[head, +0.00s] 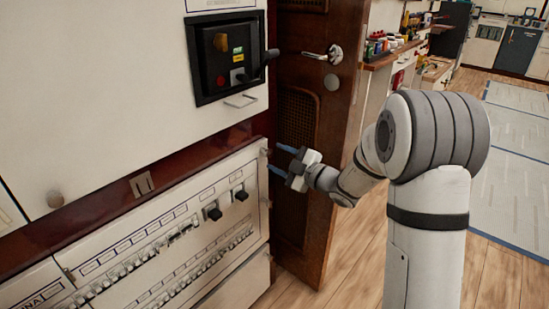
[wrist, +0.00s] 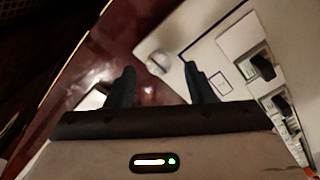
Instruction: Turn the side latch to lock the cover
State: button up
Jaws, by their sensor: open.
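The cream breaker cover (head: 250,221) fills the lower left of the head view, with rows of switches. A small pale latch (head: 266,152) shows at the upper right edge of the cover. In the wrist view a round silver latch knob (wrist: 158,63) sits at the white cover's edge (wrist: 200,52), between the fingertips in the picture. My gripper (head: 281,160) is open, its two blue-tipped fingers pointing left at the cover's right edge. It also shows in the wrist view (wrist: 159,70), with nothing held. I cannot tell whether the fingers touch the latch or how it is turned.
Two black switches (head: 213,212) stand out on the cover. Above is a cabinet with a black control box (head: 228,57) and handle. A wooden door (head: 305,120) with a lever handle (head: 323,54) stands close behind my gripper. Wooden floor (head: 500,270) is free at the right.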

jog(key=shift+x, duration=1.4)
jog(key=shift+c, duration=0.5)
jog(key=c, duration=0.9)
